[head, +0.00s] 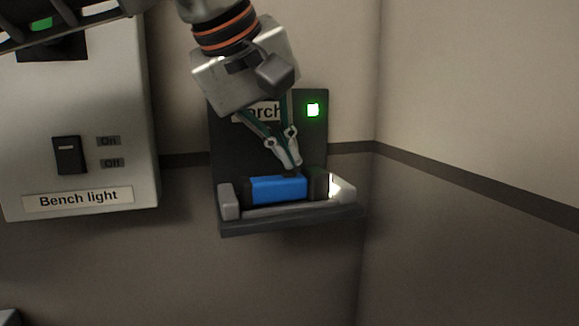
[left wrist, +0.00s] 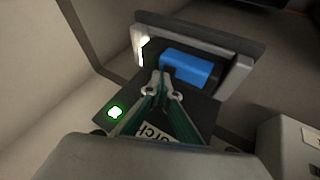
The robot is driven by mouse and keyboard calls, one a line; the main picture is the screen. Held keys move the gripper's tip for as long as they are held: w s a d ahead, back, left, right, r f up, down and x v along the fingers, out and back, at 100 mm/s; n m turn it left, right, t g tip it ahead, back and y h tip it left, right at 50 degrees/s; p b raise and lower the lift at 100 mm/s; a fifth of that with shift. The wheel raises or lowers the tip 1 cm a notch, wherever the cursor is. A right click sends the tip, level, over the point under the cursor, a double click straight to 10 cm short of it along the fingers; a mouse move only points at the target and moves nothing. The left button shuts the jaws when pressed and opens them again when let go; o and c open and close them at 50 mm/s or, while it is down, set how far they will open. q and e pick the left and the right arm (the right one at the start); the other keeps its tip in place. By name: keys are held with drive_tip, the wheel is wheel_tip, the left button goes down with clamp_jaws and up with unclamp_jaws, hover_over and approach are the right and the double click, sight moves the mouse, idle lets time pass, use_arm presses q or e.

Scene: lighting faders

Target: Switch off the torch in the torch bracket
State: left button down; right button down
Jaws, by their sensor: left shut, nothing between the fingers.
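The blue torch (head: 279,189) lies on its side in the dark torch bracket (head: 290,225), on a shelf with a light grey rim. Its right end glows white, and a green light (head: 313,110) is lit on the bracket's back plate. My left gripper (head: 292,166) is shut and empty, its tips just above the torch near the right end of the blue body. In the left wrist view the shut fingertips (left wrist: 161,74) are beside the blue torch (left wrist: 187,67); I cannot tell whether they touch it. The gripper partly covers the bracket's label. My right gripper is not in view.
A light grey panel (head: 60,110) labelled "Bench light" is on the wall to the left, with a dark switch (head: 68,155). A room corner and bare wall stand to the right of the bracket. Space in front of the bracket looks clear.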

use_arm(q)
drive_tip(key=shift+f, duration=0.15)
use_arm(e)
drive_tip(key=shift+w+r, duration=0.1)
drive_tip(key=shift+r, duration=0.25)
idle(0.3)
use_arm(q)
drive_tip(key=shift+f, duration=0.1)
drive_tip(key=shift+r+p, duration=0.65)
drive_tip(key=shift+p, duration=0.2)
drive_tip(key=shift+f, duration=0.1)
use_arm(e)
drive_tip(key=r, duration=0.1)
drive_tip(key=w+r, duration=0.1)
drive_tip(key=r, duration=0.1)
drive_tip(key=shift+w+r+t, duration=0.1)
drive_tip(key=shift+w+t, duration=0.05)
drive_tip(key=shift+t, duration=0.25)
